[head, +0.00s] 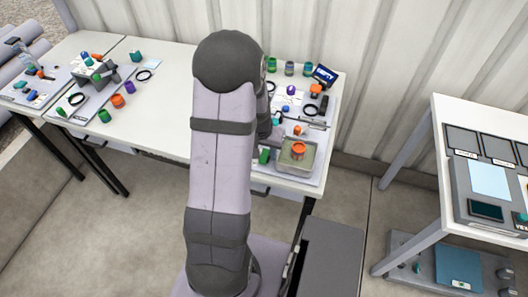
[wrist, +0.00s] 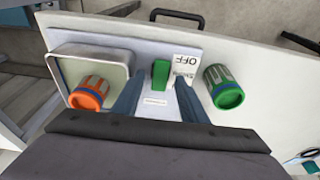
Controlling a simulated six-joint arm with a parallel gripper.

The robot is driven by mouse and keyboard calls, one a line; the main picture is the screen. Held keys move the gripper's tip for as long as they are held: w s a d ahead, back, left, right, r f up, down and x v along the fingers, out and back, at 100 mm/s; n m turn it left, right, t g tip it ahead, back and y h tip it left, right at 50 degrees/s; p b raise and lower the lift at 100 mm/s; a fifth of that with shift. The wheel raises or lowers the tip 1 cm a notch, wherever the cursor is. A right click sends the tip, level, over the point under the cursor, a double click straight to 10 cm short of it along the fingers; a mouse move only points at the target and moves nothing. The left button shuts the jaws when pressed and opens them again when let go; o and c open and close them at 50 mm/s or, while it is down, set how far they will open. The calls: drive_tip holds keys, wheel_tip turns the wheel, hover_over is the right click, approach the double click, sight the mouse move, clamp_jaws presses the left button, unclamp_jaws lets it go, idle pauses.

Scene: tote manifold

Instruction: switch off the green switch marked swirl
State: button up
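In the wrist view a small upright green switch (wrist: 160,73) stands on a pale panel (wrist: 150,48). A white tag reading OFF (wrist: 187,62) is just right of it. A small label (wrist: 155,100) sits below the switch; its text is too small to read. My gripper (wrist: 159,88) is open, its two dark fingers apart. The switch shows just beyond the gap between the fingertips, and nothing is held. The right fingertip overlaps the tag's lower edge; contact cannot be told. In the head view my arm hides most of the gripper.
An orange-and-grey knob or jar (wrist: 88,93) sits in a shallow metal tray (wrist: 62,62) left of the switch. A green one (wrist: 224,88) stands close on the right. In the head view, several small items crowd the bench (head: 330,92) behind my arm.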

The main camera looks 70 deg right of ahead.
sight(262, 162)
drive_tip(key=v, duration=0.6)
drive_tip(key=shift+r+b, duration=0.3)
drive_tip(key=shift+b, duration=0.15)
drive_tip(key=shift+a, duration=0.15)
drive_tip(key=s+a+f+n+y, duration=0.1)
drive_tip(key=a+f+n+y, duration=0.15)
drive_tip(key=a, duration=0.85)
drive_tip(key=w+a+r+n, duration=0.1)
drive_tip(key=w+a+n, duration=0.4)
drive_tip(key=a, duration=0.4)
drive_tip(key=w+a+r+n, duration=0.2)
drive_tip(key=w+a+n, duration=0.3)
drive_tip(key=a, duration=0.5)
drive_tip(key=w+a+r+n, duration=0.2)
drive_tip(key=w+a+n, duration=0.3)
drive_tip(key=w+a, duration=0.2)
drive_tip(key=a, duration=0.2)
drive_tip(key=shift+w+a, duration=0.25)
drive_tip(key=shift+a, duration=0.05)
